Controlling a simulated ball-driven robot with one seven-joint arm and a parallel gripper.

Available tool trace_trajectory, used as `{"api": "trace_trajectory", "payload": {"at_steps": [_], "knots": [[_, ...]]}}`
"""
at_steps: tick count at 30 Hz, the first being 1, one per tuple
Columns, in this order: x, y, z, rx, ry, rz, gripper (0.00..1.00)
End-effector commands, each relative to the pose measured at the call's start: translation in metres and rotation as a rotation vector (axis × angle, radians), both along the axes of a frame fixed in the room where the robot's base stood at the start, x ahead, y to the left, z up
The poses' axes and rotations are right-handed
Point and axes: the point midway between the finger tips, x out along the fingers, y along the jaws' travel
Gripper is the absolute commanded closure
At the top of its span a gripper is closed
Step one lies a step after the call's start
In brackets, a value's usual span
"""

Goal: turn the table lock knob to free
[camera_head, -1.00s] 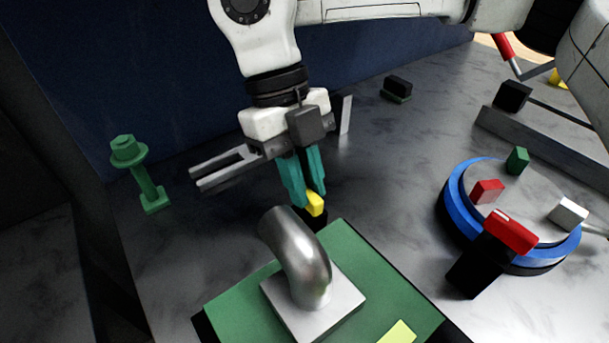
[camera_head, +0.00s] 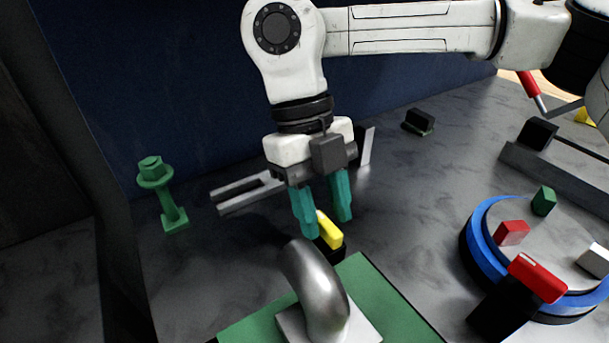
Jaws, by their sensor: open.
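My gripper (camera_head: 326,228) hangs pointing down, its two teal fingers spread apart with nothing between the tips. Just below and beside the fingertips is a small yellow knob (camera_head: 329,231) on a black base (camera_head: 329,252). I cannot tell whether a finger touches it. The knob stands behind the green plate (camera_head: 385,295) that carries a bent silver pipe (camera_head: 318,285) on a pale square flange. A red handle (camera_head: 537,278) on a black block (camera_head: 497,315) stands at the right, against the round blue-rimmed table (camera_head: 473,240). Which of these is the table lock is not labelled.
A green bolt-like post (camera_head: 162,190) stands at the left. A grey forked bracket (camera_head: 243,193) lies behind the gripper. Small red (camera_head: 511,233), green (camera_head: 544,201) and white (camera_head: 594,261) blocks sit on the round table. Grey bench top is clear between gripper and round table.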

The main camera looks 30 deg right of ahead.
Motion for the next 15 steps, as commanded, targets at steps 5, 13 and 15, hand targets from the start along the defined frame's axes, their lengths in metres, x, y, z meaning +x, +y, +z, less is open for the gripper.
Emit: {"api": "trace_trajectory", "payload": {"at_steps": [5,13,15], "knots": [[0.012,0.0,0.028,-0.001,-0.004,-0.003,0.57],[0.055,0.002,0.041,0.001,-0.001,-0.003,0.57],[0.068,0.002,0.041,0.001,-0.002,-0.003,0.57]]}}
